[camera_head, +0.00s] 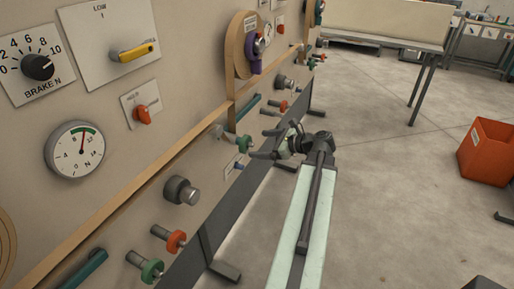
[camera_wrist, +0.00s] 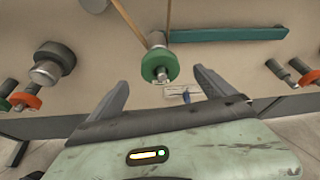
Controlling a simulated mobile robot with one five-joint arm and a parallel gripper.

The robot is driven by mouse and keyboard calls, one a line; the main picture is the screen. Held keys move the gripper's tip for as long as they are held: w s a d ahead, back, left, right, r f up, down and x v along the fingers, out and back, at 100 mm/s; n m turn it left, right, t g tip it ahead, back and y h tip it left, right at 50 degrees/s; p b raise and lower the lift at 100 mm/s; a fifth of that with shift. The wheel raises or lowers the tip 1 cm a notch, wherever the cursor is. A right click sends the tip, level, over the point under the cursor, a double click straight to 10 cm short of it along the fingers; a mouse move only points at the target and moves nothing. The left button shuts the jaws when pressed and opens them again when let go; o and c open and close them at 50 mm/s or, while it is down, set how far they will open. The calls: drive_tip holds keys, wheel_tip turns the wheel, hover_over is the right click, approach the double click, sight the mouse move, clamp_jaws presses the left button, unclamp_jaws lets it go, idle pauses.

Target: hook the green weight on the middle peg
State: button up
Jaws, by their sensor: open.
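A green weight (camera_head: 243,143), a round disc with a pale metal centre, sits at the front of a fitting on the panel. In the wrist view the green weight (camera_wrist: 160,66) lies between and just beyond my fingertips. My gripper (camera_head: 261,144) is open and empty, facing the panel; in the wrist view its fingers (camera_wrist: 160,82) stand apart on either side of the disc's lower part. I cannot tell whether they touch it. A second green disc (camera_head: 151,270) is on a peg at the near end of the panel. Which peg is the middle one is not clear.
Red discs sit on pegs nearby (camera_head: 176,240). A grey knob (camera_head: 181,190) juts from the panel, and a teal bar (camera_wrist: 228,34) runs along it to the upper right in the wrist view. An orange bin (camera_head: 486,151) stands right on open floor.

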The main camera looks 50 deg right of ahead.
sight(246, 144)
drive_tip(key=b+x, duration=0.2)
drive_tip(key=x, duration=0.5)
drive_tip(key=shift+f+b, duration=0.1)
drive_tip(key=shift+b, duration=0.25)
drive_tip(key=shift+w+a+f, duration=0.1)
drive_tip(key=shift+w+a, duration=0.05)
drive_tip(key=shift+w, duration=0.3)
